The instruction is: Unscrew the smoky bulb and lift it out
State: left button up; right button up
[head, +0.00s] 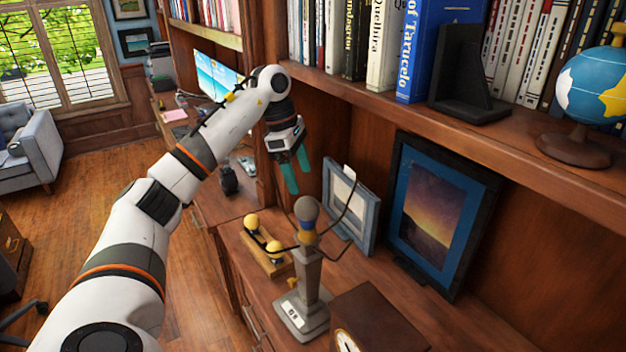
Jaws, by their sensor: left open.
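The smoky bulb (306,209) is a grey, dull globe on top of a lamp (309,282) with a grey pillar and square base. It stands upright in the lamp's socket, with thin dark curved arms around it. My left gripper (292,177) is open and empty, fingers pointing down. In the picture it is above and slightly left of the bulb, apart from it. A wooden holder (262,262) with two yellow bulbs (251,222) stands left of the lamp. My right gripper is not in view.
Two framed pictures (438,212) lean behind the lamp on the right. A wooden clock (372,318) stands in front on the right. The upper shelf (400,107) with books, a black bookend (462,80) and a globe (592,90) overhangs the back.

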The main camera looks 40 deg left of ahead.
aim_at(312, 224)
pick_arm(q)
jog(key=shift+s+d+f+p, duration=0.15)
jog(key=shift+s+f+p, duration=0.05)
jog(key=shift+s+f, duration=0.2)
jog(key=shift+s+d+f+p, duration=0.15)
jog(key=shift+s+f, duration=0.15)
jog(key=shift+f, duration=0.15)
jog(key=p+x, duration=0.1)
jog(key=x, duration=0.2)
jog(key=shift+d+f, duration=0.1)
jog(key=shift+f, duration=0.05)
jog(key=x, duration=0.1)
jog(key=p+x, duration=0.1)
jog(key=x, duration=0.1)
jog(key=p+x, duration=0.1)
jog(key=x, duration=0.1)
jog(key=shift+w, duration=0.4)
jog(key=shift+f, duration=0.3)
jog(key=shift+d+f, duration=0.1)
jog(key=shift+f, duration=0.15)
jog(key=c, duration=0.8)
jog(key=shift+c, duration=0.2)
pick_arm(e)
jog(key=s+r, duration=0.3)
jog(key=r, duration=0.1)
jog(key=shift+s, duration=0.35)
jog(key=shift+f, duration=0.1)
